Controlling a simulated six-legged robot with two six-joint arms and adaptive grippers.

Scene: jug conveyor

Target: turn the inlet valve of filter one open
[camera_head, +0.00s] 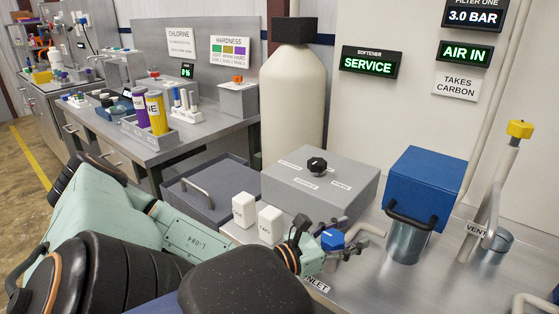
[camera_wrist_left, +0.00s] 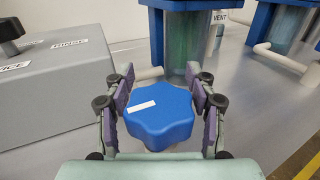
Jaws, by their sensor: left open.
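The inlet valve has a blue lobed knob with a white mark. The knob (camera_wrist_left: 158,122) sits between the two fingers of my left gripper (camera_wrist_left: 162,84) in the left wrist view. A gap seems to show on both sides, so the fingers straddle the knob without clearly touching it. In the head view the left gripper (camera_head: 349,236) is around the blue knob (camera_head: 332,240), above the INLET label (camera_head: 317,285). The left gripper is open. My right gripper is not in view. The valve's stem is mostly hidden below the knob.
A grey softener box (camera_head: 320,185) with a black knob stands behind the valve. A blue-headed filter (camera_head: 417,185) and a yellow-handled vent pipe (camera_head: 505,175) are to the right. Two white blocks (camera_head: 257,216) stand left of the gripper. Signs read 3.0 BAR and AIR IN.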

